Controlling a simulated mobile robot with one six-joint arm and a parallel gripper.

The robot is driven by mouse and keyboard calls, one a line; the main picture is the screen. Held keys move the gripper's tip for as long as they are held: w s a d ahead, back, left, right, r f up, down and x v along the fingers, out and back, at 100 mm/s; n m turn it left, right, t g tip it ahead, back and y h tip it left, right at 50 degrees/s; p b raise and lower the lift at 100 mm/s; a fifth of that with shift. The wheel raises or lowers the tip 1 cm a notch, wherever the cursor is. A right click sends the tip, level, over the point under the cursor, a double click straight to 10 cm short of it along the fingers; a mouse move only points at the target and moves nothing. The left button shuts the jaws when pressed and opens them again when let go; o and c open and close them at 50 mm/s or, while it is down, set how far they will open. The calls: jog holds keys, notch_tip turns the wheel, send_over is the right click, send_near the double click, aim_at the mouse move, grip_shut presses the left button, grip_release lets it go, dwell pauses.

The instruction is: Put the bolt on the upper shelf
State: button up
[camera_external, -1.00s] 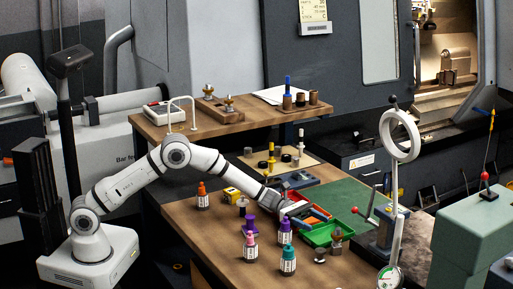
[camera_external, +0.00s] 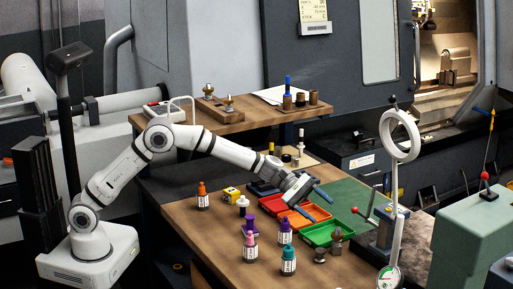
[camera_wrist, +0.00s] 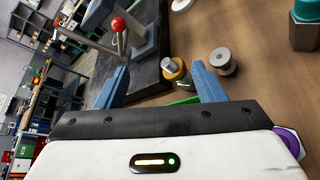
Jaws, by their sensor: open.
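The upper shelf (camera_external: 225,126) is a raised wooden board at the back of the bench. A small grey-topped piece with a brownish lower part (camera_external: 336,237), possibly the bolt, stands by the green tray; I cannot tell for sure. It also shows in the wrist view, as a grey cylinder over a yellowish ring (camera_wrist: 172,68), beyond and between my fingers. My gripper (camera_external: 319,204) is above the red and green trays, its blue fingers spread and nothing between them. The wrist view shows the open fingers (camera_wrist: 160,75) too.
A grey spool-shaped piece (camera_wrist: 222,61) stands close to the possible bolt. The red tray (camera_external: 308,213) and green tray (camera_external: 322,235) lie below my gripper. Several bottles (camera_external: 288,262) stand in front. A red-knobbed lever (camera_wrist: 119,26) and a ring stand (camera_external: 397,190) are to the right.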

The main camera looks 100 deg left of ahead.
jog(key=f+m+y, duration=0.1)
jog(key=m, duration=0.1)
notch_tip(320, 180, up, 7)
jog(key=m+t+y+p, duration=0.25)
jog(key=m+y, duration=0.55)
jog(key=m, duration=1.1)
send_over(333, 233)
jog(key=s, duration=0.3)
jog(key=f, duration=0.8)
jog(key=f+p, duration=0.1)
jog(key=f, duration=0.3)
jog(key=shift+d+f, duration=0.35)
jog(key=shift+x, duration=1.55)
jog(key=shift+r, duration=0.1)
